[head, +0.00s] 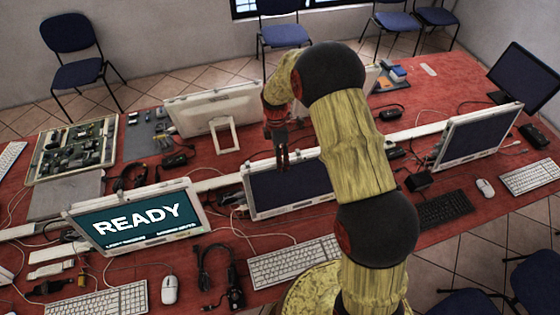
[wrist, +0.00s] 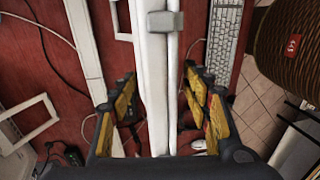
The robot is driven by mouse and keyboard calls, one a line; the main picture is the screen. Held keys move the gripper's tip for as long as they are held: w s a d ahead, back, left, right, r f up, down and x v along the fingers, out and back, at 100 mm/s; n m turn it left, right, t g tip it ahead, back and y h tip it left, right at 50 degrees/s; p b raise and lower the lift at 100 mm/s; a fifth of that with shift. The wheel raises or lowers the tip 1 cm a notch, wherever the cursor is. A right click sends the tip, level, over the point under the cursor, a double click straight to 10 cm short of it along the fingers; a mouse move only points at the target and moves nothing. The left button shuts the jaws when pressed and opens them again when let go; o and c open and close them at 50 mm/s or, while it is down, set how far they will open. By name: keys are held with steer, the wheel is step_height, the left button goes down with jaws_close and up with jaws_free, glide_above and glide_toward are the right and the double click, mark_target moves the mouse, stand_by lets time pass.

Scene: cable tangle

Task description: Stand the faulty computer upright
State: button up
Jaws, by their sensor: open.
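A white computer with a dark screen (head: 288,190) stands on the red table in front of my arm, partly hidden by my arm on its right; I take it as the faulty one, though no label shows. Its screen faces the head camera and looks roughly upright, perhaps leaning a little. In the wrist view its white top edge (wrist: 156,75) runs between the fingers. My gripper (head: 282,160) points down at the computer's top edge. In the wrist view my gripper (wrist: 160,105) is open, with one yellow-padded finger on each side and gaps visible.
A computer showing READY (head: 145,215) stands to the left. Another dark-screened computer (head: 477,135) stands to the right, and a white one seen from behind (head: 215,105) is at the back. A keyboard (head: 295,262) lies in front. Loose cables and adapters crowd the table.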

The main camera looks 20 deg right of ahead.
steer(key=shift+s+f, duration=0.1)
steer(key=shift+f, duration=0.25)
steer(key=shift+c, duration=0.2)
steer(key=c, duration=1.1)
jaws_close()
